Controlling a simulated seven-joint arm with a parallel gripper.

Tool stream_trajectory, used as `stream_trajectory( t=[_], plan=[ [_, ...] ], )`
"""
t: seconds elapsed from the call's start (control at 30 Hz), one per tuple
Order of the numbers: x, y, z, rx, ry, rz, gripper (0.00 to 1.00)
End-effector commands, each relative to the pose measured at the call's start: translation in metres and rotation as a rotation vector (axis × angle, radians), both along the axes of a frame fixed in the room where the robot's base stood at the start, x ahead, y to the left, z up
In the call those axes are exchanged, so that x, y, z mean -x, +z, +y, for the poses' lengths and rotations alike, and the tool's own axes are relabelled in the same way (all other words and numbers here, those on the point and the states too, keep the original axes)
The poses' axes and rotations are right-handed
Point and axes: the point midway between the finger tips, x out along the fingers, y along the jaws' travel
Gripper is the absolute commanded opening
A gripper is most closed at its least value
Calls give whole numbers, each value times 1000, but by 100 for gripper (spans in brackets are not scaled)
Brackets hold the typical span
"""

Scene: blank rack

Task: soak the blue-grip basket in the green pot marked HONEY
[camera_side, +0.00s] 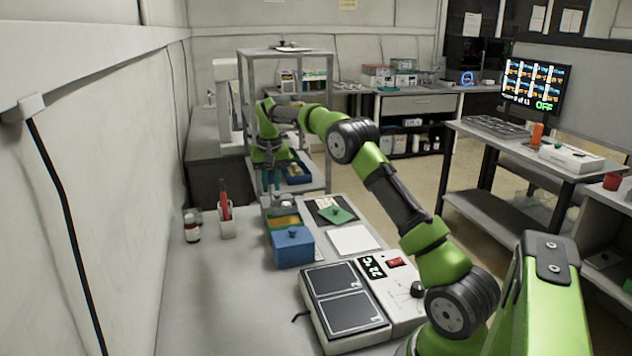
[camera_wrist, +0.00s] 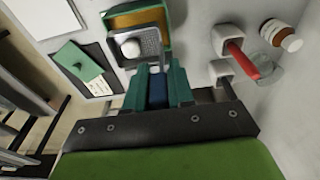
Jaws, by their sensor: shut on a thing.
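My gripper (camera_side: 271,183) points down at the far end of the bench. In the wrist view its teal fingers (camera_wrist: 157,92) are shut on the blue grip (camera_wrist: 156,88) of a grey mesh basket (camera_wrist: 151,42). A white round item (camera_wrist: 127,47) shows at the basket. An open green pot with an orange inside (camera_wrist: 122,19) is beyond the basket, which overlaps its near part in this view. I cannot tell whether the basket is above the pot or partly in it. No HONEY marking is readable. A green lid (camera_side: 338,215) lies on a dark mat, also in the wrist view (camera_wrist: 73,58).
A blue lidded pot (camera_side: 292,247) stands in front of the orange-filled one. A white pad (camera_side: 354,240) and a hotplate (camera_side: 343,305) are nearer. A holder (camera_side: 227,228) with a red item and a brown bottle (camera_side: 192,229) are left. A metal rack (camera_side: 328,120) stands behind.

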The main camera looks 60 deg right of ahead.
Motion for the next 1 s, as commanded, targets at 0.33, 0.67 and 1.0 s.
stream_trajectory(
  t=[0.33,0.67,1.0],
  plan=[
    [1,-29,0,-1,0,3,0],
    [0,-55,0,-1,0,1,0],
    [0,-77,0,-1,0,1,0]
  ],
)
